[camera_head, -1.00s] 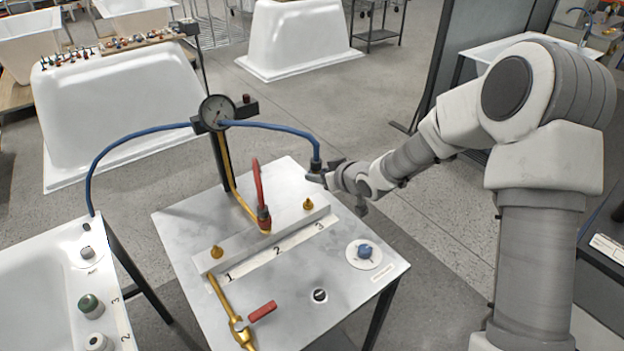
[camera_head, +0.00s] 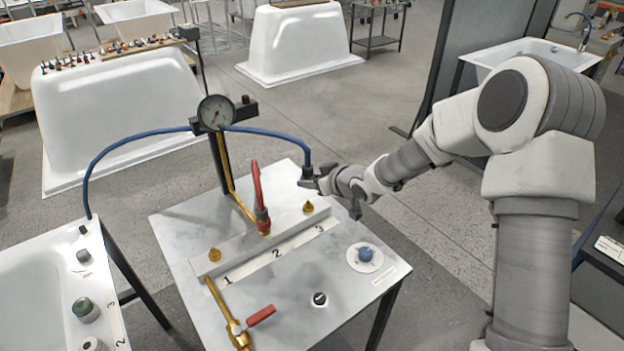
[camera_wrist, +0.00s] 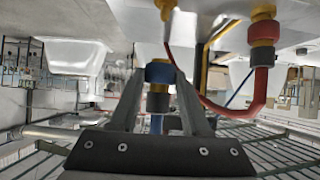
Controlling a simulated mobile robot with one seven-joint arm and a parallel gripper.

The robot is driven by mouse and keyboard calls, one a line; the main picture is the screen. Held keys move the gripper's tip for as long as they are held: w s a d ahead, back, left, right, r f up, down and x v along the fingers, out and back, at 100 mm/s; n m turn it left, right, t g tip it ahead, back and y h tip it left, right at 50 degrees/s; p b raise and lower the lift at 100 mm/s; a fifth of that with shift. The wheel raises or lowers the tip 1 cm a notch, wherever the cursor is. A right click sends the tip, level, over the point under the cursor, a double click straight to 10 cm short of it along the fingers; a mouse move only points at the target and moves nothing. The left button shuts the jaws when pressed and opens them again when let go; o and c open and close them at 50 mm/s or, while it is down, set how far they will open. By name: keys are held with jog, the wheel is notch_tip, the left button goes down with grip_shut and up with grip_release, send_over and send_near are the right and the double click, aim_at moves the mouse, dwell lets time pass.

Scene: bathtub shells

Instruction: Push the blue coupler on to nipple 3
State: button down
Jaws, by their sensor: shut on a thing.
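The blue coupler (camera_head: 307,173) hangs at the end of a blue hose, upright, in my gripper (camera_head: 314,182). My gripper is shut on it, with one finger on each side in the wrist view, where the coupler (camera_wrist: 158,73) shows its blue collar. Nipple 3 (camera_head: 308,207) is a bare brass fitting at the right end of the manifold bar. The coupler is above it and apart from it. In the wrist view, which looks upside down, nipple 3 (camera_wrist: 166,8) is at the top edge with a gap to the coupler.
A red coupler (camera_head: 263,222) with a red hose sits on nipple 2, left of nipple 3. Nipple 1 (camera_head: 214,255) is bare. A gauge (camera_head: 216,112) stands behind on a post. A blue knob (camera_head: 366,254) and a red-handled valve (camera_head: 261,316) are at the front.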

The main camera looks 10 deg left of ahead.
jog(key=shift+f+b, duration=1.45)
jog(key=shift+f, duration=0.6)
jog(key=shift+f+b, duration=1.15)
jog(key=shift+f, duration=0.35)
jog(key=shift+c, duration=1.4)
grip_release()
jog(key=p+v, duration=0.3)
jog(key=v, duration=1.4)
jog(key=shift+d+p, duration=0.2)
jog(key=shift+p, duration=0.15)
